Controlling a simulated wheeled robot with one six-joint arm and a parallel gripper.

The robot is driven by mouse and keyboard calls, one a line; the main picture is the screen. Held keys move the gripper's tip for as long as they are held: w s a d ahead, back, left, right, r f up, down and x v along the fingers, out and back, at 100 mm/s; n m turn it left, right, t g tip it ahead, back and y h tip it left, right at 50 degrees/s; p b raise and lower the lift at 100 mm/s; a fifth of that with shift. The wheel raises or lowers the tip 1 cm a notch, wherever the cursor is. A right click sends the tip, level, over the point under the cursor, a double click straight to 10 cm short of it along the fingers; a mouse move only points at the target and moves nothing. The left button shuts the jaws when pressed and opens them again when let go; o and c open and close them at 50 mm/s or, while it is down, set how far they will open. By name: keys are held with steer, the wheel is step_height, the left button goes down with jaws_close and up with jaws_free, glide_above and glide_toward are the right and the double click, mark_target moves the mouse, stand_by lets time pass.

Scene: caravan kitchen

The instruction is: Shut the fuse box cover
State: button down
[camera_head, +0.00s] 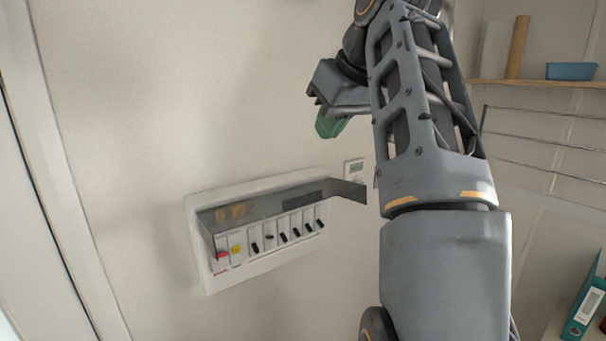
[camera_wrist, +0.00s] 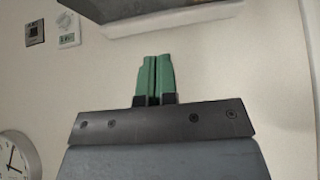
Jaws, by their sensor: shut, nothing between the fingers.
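The fuse box (camera_head: 262,262) is a white-framed panel on the wall, left of centre in the head view, with a row of dark switches and a red and a yellow one. Its smoky see-through cover (camera_head: 348,190) stands open, sticking out from the upper part of the box. In the wrist view, part of the white frame (camera_wrist: 170,20) shows at the top edge. My gripper (camera_head: 328,127) is above and to the right of the box in the head view, apart from the cover. Its green fingers (camera_wrist: 154,78) are together and empty.
A small white thermostat (camera_head: 354,168) is on the wall just right of the box. A shelf (camera_head: 545,82) with a blue tub (camera_head: 571,71) and wire rails are at right. A wall clock (camera_wrist: 18,157) shows in the wrist view. The wall above the box is bare.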

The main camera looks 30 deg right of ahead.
steer(key=b, duration=0.2)
glide_above(287, 204)
steer(key=d, duration=0.5)
steer(key=f, duration=0.7)
steer(key=shift+w+a+f, duration=0.25)
steer(key=shift+w+f, duration=0.05)
steer(key=shift+f, duration=0.1)
steer(key=shift+s+d+f, duration=0.1)
steer(key=shift+s+f, duration=0.1)
steer(key=shift+f, duration=0.7)
steer(key=shift+s+f, duration=0.2)
steer(key=shift+f, duration=0.7)
steer(key=shift+b, duration=0.35)
